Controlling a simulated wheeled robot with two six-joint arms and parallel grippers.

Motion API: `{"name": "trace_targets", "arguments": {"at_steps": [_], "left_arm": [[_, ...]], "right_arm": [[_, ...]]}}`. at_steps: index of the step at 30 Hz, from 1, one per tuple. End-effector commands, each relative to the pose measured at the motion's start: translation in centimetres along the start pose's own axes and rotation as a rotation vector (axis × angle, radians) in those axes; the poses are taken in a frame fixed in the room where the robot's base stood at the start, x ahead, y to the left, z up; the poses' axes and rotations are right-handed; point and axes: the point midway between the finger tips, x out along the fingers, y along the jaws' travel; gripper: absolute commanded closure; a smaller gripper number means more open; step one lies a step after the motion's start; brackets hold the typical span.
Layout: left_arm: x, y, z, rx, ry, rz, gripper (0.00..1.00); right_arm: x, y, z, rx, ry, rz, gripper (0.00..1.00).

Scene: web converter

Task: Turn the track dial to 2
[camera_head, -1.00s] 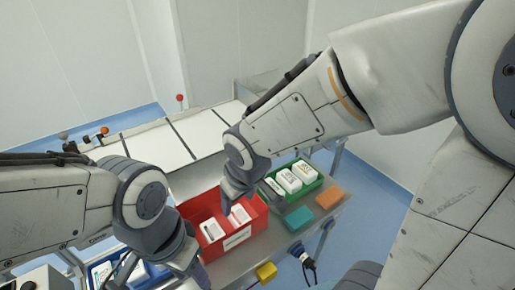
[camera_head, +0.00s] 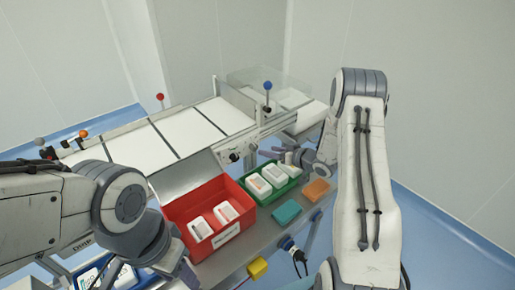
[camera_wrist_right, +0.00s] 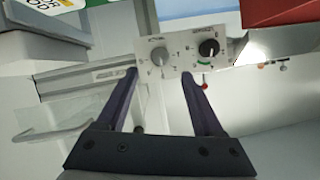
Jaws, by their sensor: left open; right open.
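A pale control panel (camera_wrist_right: 180,60) in the right wrist view carries two dials, a light grey one (camera_wrist_right: 159,56) and a black one (camera_wrist_right: 208,47) with a green arc. Their labels are too blurred to read, so I cannot tell surely which is the track dial. My right gripper (camera_wrist_right: 158,72) is open, its dark fingertips either side of and below the grey dial in the picture; no contact is visible. In the head view the right gripper's purple fingers (camera_head: 270,153) point left toward a dark knob (camera_head: 234,156) on the conveyor side. My left gripper (camera_head: 185,270) is open beside the red bin.
The red bin (camera_head: 210,250) and green bin (camera_head: 270,196) hold white packs on the metal shelf below the panel. Teal (camera_head: 286,212) and orange (camera_head: 317,189) blocks lie nearby. A blue-ball lever (camera_head: 267,87) stands above. A clear cover (camera_head: 265,85) is behind.

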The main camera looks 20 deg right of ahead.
Motion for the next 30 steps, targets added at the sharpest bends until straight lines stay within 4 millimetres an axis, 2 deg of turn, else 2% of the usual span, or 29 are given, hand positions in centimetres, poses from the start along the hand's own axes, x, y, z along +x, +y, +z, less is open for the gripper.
{"name": "trace_targets", "arguments": {"at_steps": [6, 12, 17, 24, 29, 30], "left_arm": [[-0.6, 0.0, 0.0, 0.000, 0.000, 0.000, 0.50], [-0.8, 0.1, 0.0, 0.000, 0.000, 0.000, 0.50], [-0.8, 0.1, 0.0, 0.000, 0.000, 0.000, 0.50], [-0.8, 0.1, 0.0, 0.000, 0.000, 0.000, 0.50], [-0.8, 0.1, 0.0, 0.000, 0.000, 0.000, 0.50], [-0.8, 0.1, 0.0, 0.000, 0.000, 0.000, 0.50]], "right_arm": [[4.4, -0.1, 0.0, -0.002, -0.003, -0.002, 0.31], [6.9, -0.1, 0.0, -0.002, -0.003, 0.000, 0.31], [7.7, -0.1, 0.0, 0.000, -0.001, 0.001, 0.31], [7.7, 0.0, 0.0, 0.000, -0.002, 0.002, 0.31], [7.7, 0.0, 0.0, 0.000, -0.002, 0.002, 0.92], [7.7, 0.0, 0.0, 0.000, -0.002, 0.002, 1.00]]}}
